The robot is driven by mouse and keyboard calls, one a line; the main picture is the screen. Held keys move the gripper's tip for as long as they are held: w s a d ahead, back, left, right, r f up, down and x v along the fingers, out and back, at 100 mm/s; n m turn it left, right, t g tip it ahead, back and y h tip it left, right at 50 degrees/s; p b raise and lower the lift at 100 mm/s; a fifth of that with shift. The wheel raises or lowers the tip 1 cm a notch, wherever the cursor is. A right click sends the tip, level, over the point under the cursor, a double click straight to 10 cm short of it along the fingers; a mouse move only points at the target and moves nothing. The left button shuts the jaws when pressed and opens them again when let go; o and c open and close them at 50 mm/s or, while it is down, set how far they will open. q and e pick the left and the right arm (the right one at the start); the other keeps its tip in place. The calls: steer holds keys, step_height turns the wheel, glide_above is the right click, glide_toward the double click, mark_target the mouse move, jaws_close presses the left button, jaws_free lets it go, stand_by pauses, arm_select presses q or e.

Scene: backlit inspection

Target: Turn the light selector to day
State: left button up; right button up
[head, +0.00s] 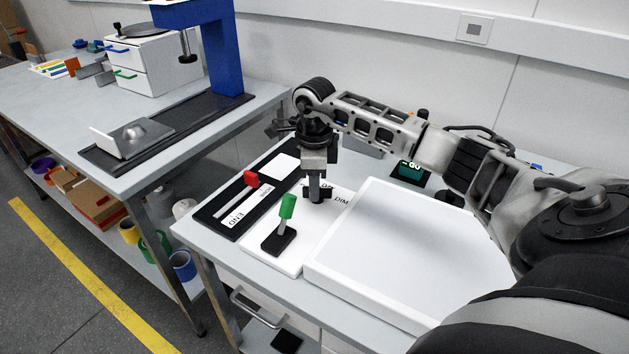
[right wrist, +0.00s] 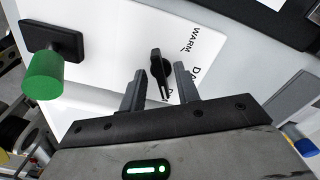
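The light selector is a black knob (right wrist: 160,68) on a white panel (head: 270,253). In the right wrist view the word WARM and part of a word starting with D show beside it; DIM shows in the head view. A light mark sits near the knob's lower end; I cannot tell which label it points to. My right gripper (head: 317,194) points down over the panel and hides the knob in the head view. In the right wrist view its fingers (right wrist: 160,88) are apart, with the knob between them and gaps showing. My left gripper is out of view.
A green-topped lever (head: 287,207) stands on the same panel, left of my gripper. A black strip with a red-handled slider (head: 250,179) marked END lies beyond it. A large white light panel (head: 400,255) lies to the right. A second bench (head: 60,120) stands at left.

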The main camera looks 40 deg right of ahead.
steer(key=shift+c, duration=0.3)
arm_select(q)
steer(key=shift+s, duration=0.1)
arm_select(e)
jaws_close()
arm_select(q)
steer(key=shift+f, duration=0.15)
arm_select(e)
steer(key=shift+f+n, duration=0.1)
steer(key=shift+n, duration=0.3)
steer(key=n+b, duration=0.2)
steer(key=n, duration=0.2)
steer(key=shift+s+n, duration=0.1)
steer(key=shift+n, duration=0.2)
steer(key=shift+n+b, duration=0.45)
steer(key=shift+n, duration=0.45)
steer(key=shift+s+n, duration=0.1)
steer(key=shift+n, duration=1.1)
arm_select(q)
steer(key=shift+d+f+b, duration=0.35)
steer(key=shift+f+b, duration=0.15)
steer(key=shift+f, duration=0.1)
arm_select(e)
steer(key=shift+s+n, duration=0.1)
steer(key=shift+n, duration=1)
